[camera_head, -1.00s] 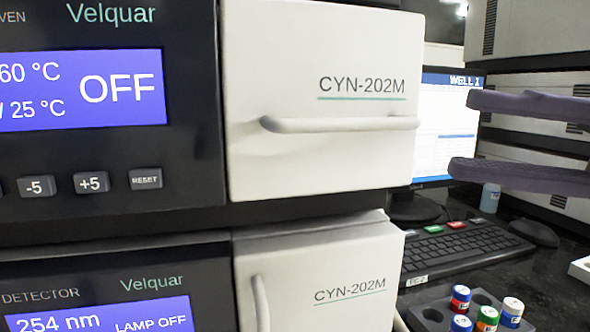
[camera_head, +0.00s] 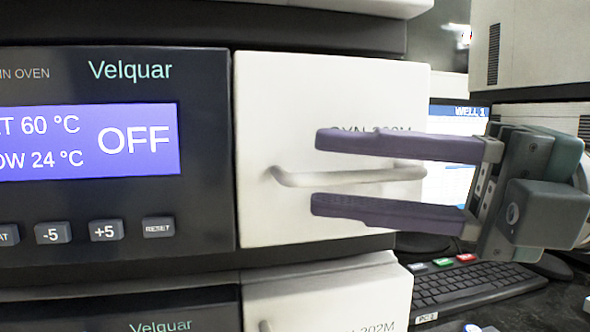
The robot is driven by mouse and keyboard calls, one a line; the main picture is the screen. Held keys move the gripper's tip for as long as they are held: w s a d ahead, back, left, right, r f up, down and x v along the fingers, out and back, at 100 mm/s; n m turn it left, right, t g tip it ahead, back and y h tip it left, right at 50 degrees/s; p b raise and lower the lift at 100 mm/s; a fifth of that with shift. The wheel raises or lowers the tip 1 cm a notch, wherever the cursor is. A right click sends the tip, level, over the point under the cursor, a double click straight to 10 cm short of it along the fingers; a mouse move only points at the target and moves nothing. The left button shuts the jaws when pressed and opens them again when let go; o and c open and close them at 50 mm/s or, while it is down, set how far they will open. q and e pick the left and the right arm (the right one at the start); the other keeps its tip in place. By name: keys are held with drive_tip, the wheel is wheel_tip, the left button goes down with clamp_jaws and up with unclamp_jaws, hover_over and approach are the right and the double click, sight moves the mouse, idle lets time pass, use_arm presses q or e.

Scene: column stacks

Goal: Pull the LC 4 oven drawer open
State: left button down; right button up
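The oven drawer (camera_head: 262,110) is a white front panel with a horizontal bar handle (camera_head: 300,179), right of the oven's dark control panel (camera_head: 211,100). The panel reads Velquar and OFF. The drawer appears shut. My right gripper (camera_head: 315,172) is open and comes in from the right. One purple finger is above the handle bar and one below, with the bar showing between them, apart from both. The upper finger hides part of the CYN-202M label. How far the fingertips are from the drawer face is hard to tell. My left gripper is not in view.
At the right are a keyboard (camera_head: 465,284), a monitor (camera_head: 448,190) partly behind my gripper, and stacked grey instrument boxes (camera_head: 540,50).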

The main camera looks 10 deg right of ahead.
clamp_jaws()
idle(1.3)
